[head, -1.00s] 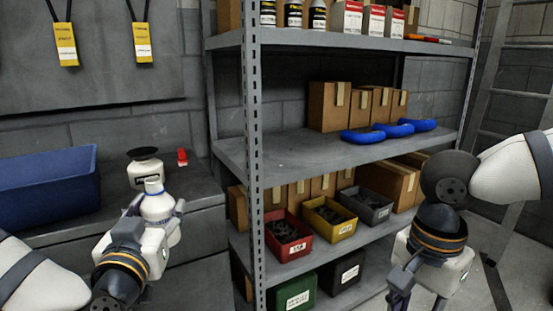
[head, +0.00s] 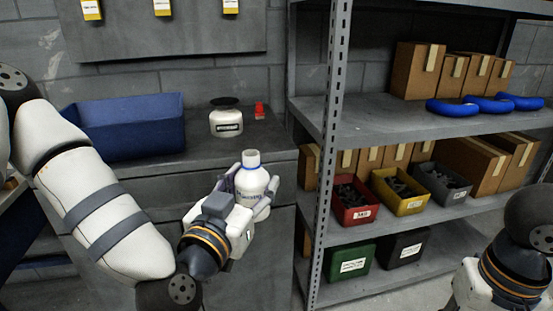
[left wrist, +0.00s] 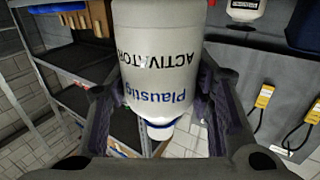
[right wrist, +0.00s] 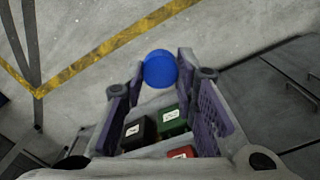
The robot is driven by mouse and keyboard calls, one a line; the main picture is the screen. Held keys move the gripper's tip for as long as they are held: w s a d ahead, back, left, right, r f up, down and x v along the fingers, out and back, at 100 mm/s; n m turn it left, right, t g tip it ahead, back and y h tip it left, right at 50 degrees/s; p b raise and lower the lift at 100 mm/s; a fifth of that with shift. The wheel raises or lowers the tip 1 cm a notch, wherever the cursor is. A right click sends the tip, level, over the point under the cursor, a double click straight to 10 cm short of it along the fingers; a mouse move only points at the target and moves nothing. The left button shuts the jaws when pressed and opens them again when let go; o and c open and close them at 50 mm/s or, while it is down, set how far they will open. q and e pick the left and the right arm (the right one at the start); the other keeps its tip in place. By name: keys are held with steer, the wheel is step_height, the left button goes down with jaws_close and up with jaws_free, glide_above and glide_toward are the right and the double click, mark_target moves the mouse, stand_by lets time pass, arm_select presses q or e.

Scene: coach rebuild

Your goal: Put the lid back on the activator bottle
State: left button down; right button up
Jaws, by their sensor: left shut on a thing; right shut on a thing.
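The activator bottle (head: 251,180) is white with a blue band near its neck, upright and uncapped in the head view. My left gripper (head: 254,190) is shut around its body, in front of the bench. In the left wrist view the bottle (left wrist: 160,60) fills the space between the fingers, its lettering upside down. The round blue lid (right wrist: 160,69) is between the fingertips of my right gripper (right wrist: 160,75), shut on it. In the head view only the right wrist shows, at the lower right; its fingers and the lid are out of frame. Lid and bottle are well apart.
On the bench (head: 200,160) stand a blue bin (head: 130,128), a white jar with a black top (head: 226,122) and a small red object (head: 259,110). A metal shelf (head: 390,122) with boxes and coloured bins stands right of the bottle, its post (head: 333,150) nearby.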

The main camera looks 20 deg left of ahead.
arm_select(q)
steer(key=s+d+f+m+g+h, duration=0.2)
steer(key=s+d+f+m+h, duration=0.1)
steer(key=d+f+h, duration=0.2)
steer(key=s+d+f+m+g+h, duration=0.2)
steer(key=s+d+f+m+h, duration=0.1)
steer(key=d+f+m+h, duration=0.1)
step_height(320, 180, down, 2)
steer(key=d+h, duration=0.1)
steer(key=d, duration=0.2)
steer(key=shift+s+f+m+h, duration=0.15)
steer(key=shift+s+m+h, duration=0.1)
steer(key=shift+m+h, duration=0.05)
steer(key=shift+a, duration=0.1)
arm_select(e)
steer(key=w+a+r+m, duration=0.2)
steer(key=w+a+r, duration=0.6)
steer(key=a+r, duration=0.4)
steer(key=s+a+r, duration=0.2)
steer(key=a+r, duration=0.1)
steer(key=a, duration=0.7)
steer(key=shift+s+a+r+m, duration=0.15)
steer(key=shift+s+r+m, duration=0.15)
steer(key=shift+r, duration=0.1)
steer(key=shift+f, duration=2.05)
